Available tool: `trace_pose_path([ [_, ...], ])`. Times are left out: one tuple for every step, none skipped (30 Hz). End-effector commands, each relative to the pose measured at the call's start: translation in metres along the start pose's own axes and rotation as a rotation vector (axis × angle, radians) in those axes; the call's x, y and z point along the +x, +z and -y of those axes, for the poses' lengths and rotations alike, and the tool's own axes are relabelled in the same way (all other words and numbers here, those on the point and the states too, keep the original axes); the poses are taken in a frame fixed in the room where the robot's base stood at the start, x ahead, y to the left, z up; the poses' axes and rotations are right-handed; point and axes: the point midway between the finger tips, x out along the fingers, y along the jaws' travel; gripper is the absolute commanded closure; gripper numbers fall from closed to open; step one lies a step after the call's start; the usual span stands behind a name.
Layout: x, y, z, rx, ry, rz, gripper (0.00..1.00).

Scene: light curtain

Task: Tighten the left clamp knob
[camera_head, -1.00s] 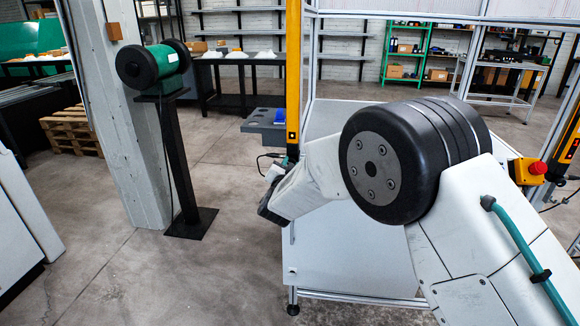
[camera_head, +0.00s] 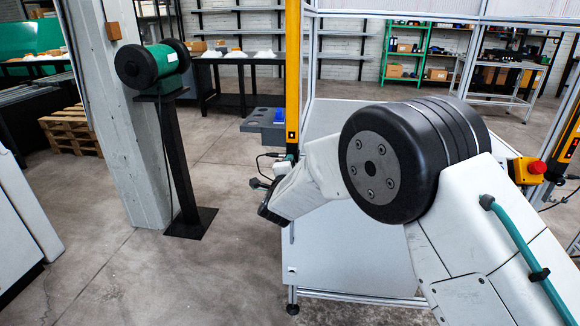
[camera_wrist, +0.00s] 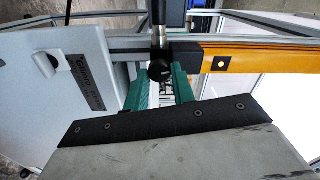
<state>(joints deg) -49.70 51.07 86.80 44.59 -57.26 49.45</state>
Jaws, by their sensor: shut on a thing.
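The left clamp knob (camera_wrist: 159,71) is a small black round knob in the wrist view, at the foot of the yellow light curtain bar (camera_wrist: 228,54). My gripper (camera_wrist: 163,78) has its two green fingers on either side of the knob and is shut on it. The tips partly cover the knob's sides. In the head view the yellow bar (camera_head: 292,75) stands upright behind my arm. There my fingers and the knob are hidden or too small to make out.
A grey shelf (camera_head: 262,133) juts out left of the bar. A pale panel with a label (camera_wrist: 85,80) is close on the left in the wrist view. Metal frame posts stand around the bar. A red-topped yellow button box (camera_head: 530,170) is on the right.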

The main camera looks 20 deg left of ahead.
Motion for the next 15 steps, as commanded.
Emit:
trace_pose_path([
  [-0.0008,0.0005,-0.0017,0.019,0.003,0.001,0.98],
  [-0.0008,0.0005,-0.0018,0.033,0.003,0.001,0.98],
  [-0.0008,0.0005,-0.0019,0.048,0.003,0.001,0.98],
  [-0.0008,0.0005,-0.0019,0.059,0.003,0.001,0.98],
  [-0.0008,0.0005,-0.0020,0.067,0.003,0.001,0.98],
  [-0.0008,0.0005,-0.0021,0.078,0.003,0.001,0.98],
  [-0.0008,0.0005,-0.0021,0.086,0.003,0.001,0.98],
  [-0.0008,0.0005,-0.0021,0.092,0.003,0.001,0.98],
  [-0.0009,0.0005,-0.0022,0.098,0.003,0.001,0.98],
  [-0.0009,0.0005,-0.0023,0.101,0.003,0.001,0.98],
  [-0.0009,0.0005,-0.0023,0.105,0.003,0.001,0.98],
  [-0.0009,0.0005,-0.0023,0.109,0.003,0.001,0.98],
  [-0.0009,0.0005,-0.0024,0.111,0.003,0.001,0.98],
  [-0.0009,0.0005,-0.0024,0.112,0.003,0.001,0.98],
  [-0.0009,0.0005,-0.0025,0.113,0.003,0.001,0.98],
])
